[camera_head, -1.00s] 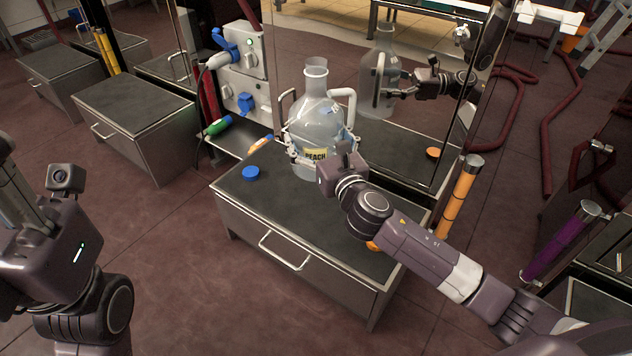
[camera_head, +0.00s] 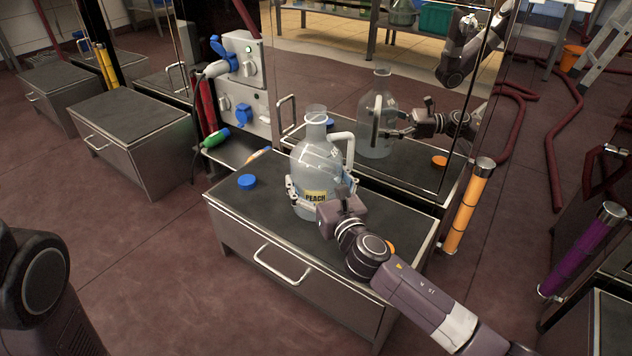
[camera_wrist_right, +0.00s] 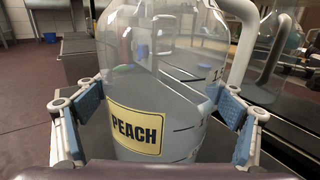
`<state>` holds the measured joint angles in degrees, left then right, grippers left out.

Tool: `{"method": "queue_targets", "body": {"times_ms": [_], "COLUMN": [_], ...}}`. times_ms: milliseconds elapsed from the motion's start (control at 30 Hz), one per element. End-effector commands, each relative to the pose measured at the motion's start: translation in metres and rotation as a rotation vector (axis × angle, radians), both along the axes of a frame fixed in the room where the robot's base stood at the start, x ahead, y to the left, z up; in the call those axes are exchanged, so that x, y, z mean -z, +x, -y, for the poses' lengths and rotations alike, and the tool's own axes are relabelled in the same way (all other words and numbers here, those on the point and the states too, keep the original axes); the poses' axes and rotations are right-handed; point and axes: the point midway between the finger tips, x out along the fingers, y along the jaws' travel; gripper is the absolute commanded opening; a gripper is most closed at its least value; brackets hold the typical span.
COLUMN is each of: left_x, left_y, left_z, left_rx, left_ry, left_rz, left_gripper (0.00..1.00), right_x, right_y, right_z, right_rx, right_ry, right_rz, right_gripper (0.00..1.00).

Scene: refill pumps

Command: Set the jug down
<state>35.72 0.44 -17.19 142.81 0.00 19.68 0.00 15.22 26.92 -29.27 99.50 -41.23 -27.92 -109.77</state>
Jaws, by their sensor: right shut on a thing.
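The clear jug (camera_head: 316,158) with a white handle and a yellow PEACH label stands upright over the dark top of the metal cabinet (camera_head: 255,212). It fills the right wrist view (camera_wrist_right: 175,72), with pale liquid inside. My right gripper (camera_head: 318,190) is shut around the jug's body, its blue pads on both sides in the right wrist view (camera_wrist_right: 158,98). The jug's base is low over the top and partly hidden by my wrist; I cannot tell whether it touches. My left gripper is out of view; only part of my left arm shows.
A blue cap (camera_head: 247,181) lies left of the jug. An orange cap (camera_head: 390,247) is partly behind my right arm. A mirror (camera_head: 420,80) behind the cabinet reflects jug and gripper. A pump panel (camera_head: 243,85) stands at the left back. The front left top is clear.

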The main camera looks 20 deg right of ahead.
Motion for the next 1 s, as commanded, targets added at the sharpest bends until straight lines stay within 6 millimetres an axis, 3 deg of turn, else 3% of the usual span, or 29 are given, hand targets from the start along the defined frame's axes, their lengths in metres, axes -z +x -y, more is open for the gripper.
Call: {"method": "queue_targets", "body": {"times_ms": [333,367,467,833,1000], "left_x": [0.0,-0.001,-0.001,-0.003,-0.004], "left_y": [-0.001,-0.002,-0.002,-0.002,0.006], "left_z": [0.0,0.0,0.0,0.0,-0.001], "left_rx": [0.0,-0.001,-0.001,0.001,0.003], "left_ry": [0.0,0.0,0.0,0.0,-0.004], "left_rz": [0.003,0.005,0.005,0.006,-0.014], "left_gripper": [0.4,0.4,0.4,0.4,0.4], "right_x": [0.002,0.002,0.002,-0.002,-0.002], "right_y": [0.0,0.0,0.0,-0.001,-0.021], "right_z": [0.0,0.0,0.0,0.0,0.001], "right_rx": [0.0,0.0,0.0,-0.001,-0.002], "right_ry": [0.0,0.001,0.001,0.001,0.0], "right_rz": [0.001,0.0,0.0,0.0,-0.003], "right_gripper": [0.62,0.89,1.0,1.0,1.0]}}
